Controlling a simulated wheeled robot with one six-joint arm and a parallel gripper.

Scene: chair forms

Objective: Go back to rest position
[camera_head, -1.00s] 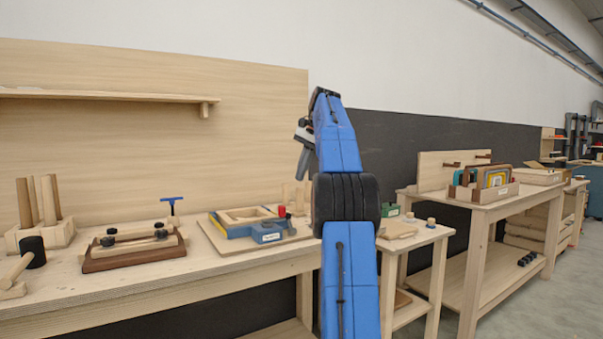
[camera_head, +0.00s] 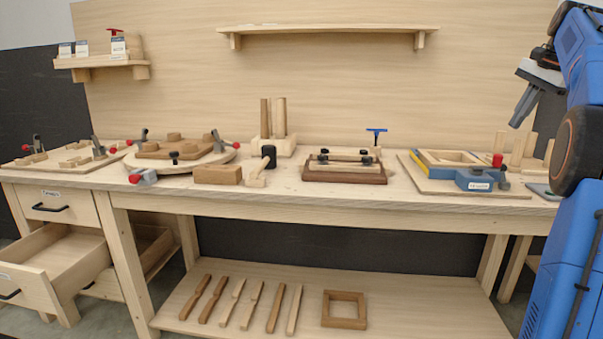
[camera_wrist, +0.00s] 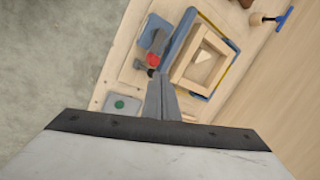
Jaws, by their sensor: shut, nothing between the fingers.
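My arm stands at the right edge in the head view, raised and folded. My gripper (camera_head: 522,106) hangs from it in the air above the right end of the workbench (camera_head: 330,208), its fingers pointing down and to the left. The fingers are together and hold nothing. In the wrist view my gripper (camera_wrist: 162,82) reaches up from the bottom centre, over the board with the blue fixture. It appears apart from everything below it.
Near my gripper, the blue fixture (camera_head: 465,168) with a red knob lies on a board. An open drawer (camera_head: 75,262) juts out at the left. A shelf (camera_head: 330,31) is above.

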